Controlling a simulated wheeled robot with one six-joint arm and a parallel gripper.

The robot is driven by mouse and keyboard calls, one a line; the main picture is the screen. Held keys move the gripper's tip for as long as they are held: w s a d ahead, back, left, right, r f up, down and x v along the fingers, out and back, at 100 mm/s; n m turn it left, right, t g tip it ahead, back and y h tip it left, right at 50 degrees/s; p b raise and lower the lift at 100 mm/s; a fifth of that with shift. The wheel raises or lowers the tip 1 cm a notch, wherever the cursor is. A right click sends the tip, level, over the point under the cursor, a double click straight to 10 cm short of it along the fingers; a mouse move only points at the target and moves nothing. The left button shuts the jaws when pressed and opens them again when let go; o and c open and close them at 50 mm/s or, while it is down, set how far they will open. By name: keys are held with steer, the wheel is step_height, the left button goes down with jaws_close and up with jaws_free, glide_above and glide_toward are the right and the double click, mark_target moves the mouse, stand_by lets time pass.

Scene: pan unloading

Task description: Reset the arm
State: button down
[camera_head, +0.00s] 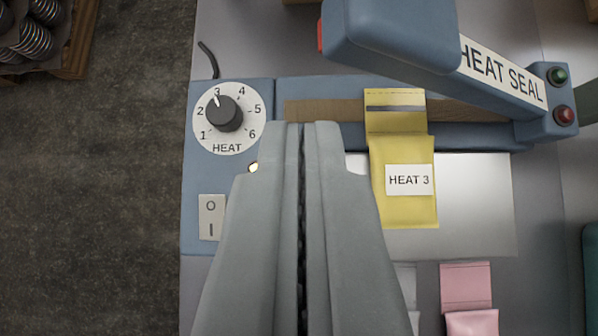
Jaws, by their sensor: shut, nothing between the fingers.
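My gripper (304,126) fills the lower middle of the view, pointing up the picture, with its two grey fingers closed together and nothing between them. Its tips appear over the front of a blue heat sealer (262,92). The sealer's dial (224,113) is left of the fingertips, its pointer near 3. A yellow pouch (403,213) labelled HEAT 3 lies right of the fingertips, its upper end across the brown sealing strip (335,110). My gripper hides part of the sealer's front.
The sealer's raised arm (390,35) spans the upper right, with green (557,75) and red (564,115) buttons at its end. An O/I switch (211,217) is at left. Pink pouches (467,290) lie lower right. Dark floor (90,210) lies left of the grey table.

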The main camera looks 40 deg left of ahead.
stand_by(0.3)
steer(key=s+d+f+m+t+h, duration=0.1)
steer(key=s+t, duration=0.3)
steer(key=s, duration=1)
steer(key=s+d+f+m+t+h, duration=0.2)
steer(key=s+t, duration=0.2)
steer(key=s, duration=1)
steer(key=shift+s+t, duration=0.15)
steer(key=shift+t, duration=0.25)
